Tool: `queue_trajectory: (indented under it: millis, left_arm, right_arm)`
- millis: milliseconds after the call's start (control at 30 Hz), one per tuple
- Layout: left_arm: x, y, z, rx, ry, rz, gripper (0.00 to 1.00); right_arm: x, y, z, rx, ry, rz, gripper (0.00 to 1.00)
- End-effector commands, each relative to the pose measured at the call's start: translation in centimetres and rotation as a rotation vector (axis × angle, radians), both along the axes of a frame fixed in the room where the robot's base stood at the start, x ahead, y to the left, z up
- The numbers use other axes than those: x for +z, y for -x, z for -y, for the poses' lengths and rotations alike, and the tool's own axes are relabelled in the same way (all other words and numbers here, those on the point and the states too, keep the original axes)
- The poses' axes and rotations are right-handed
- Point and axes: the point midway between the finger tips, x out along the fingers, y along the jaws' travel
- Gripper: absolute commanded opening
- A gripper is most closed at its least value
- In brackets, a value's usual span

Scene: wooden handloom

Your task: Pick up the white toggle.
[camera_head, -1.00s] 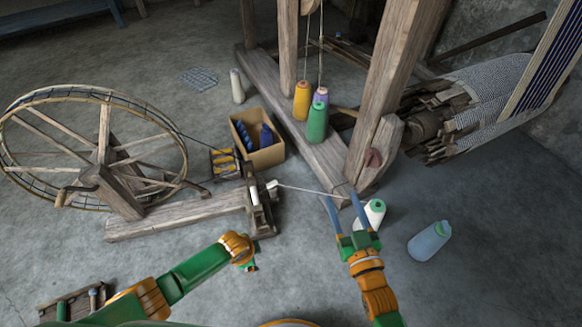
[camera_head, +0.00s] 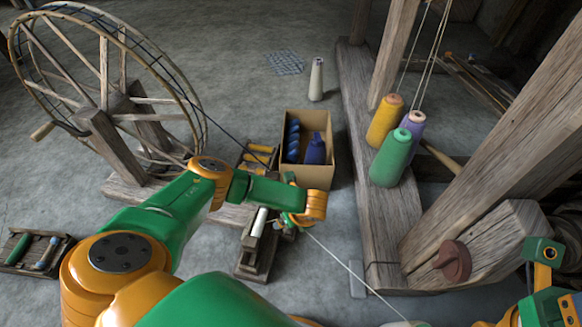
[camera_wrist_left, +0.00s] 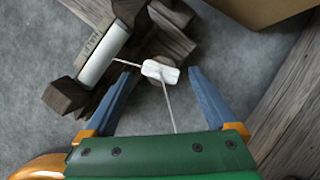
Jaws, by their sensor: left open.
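The white toggle (camera_wrist_left: 152,68) is a small pale block on a thin cord in the left wrist view. My left gripper (camera_wrist_left: 162,72) is open, with one blue finger on each side of the toggle. Gaps show between the toggle and both fingers; I cannot tell how their heights compare. In the head view my left gripper (camera_head: 284,218) is over the end of the small wooden stand, and the toggle is not clearly visible there. Part of my right arm shows at the lower right, but its fingers do not.
The wooden stand (camera_head: 254,262) holds a white roller (camera_wrist_left: 104,54). A cardboard box (camera_head: 321,172) with blue items stands just behind the gripper. The loom's beam (camera_head: 380,215), carrying yellow, green and purple cones, lies to the right. The spinning wheel (camera_head: 105,85) stands left.

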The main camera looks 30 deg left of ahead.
Motion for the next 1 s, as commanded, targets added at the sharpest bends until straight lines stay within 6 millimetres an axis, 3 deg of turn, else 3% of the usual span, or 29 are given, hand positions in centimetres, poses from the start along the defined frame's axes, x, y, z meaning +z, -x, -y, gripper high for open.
queue_trajectory:
  millis: [67,300,633,867,1000]
  left_arm:
    - [-0.9,-0.1,-0.3,0.001,-0.002,0.0,0.91]
    - [-0.7,-0.2,-0.4,0.001,0.0,0.0,0.91]
    - [-0.7,-0.2,-0.3,0.001,0.001,0.001,0.05]
    - [-0.7,-0.2,-0.3,0.001,0.001,0.001,0.04]
    - [0.7,-0.2,-0.4,0.001,0.001,0.002,0.04]
  right_arm:
    - [-0.1,0.3,0.0,-0.001,0.001,0.029,0.6]
    - [0.5,0.3,-0.1,-0.001,0.001,0.033,0.6]
    - [0.4,0.2,-0.1,-0.001,0.003,0.032,0.6]
    - [0.5,0.3,-0.1,-0.001,0.002,0.033,0.6]
    - [0.6,-0.1,0.0,-0.001,0.001,-0.004,0.6]
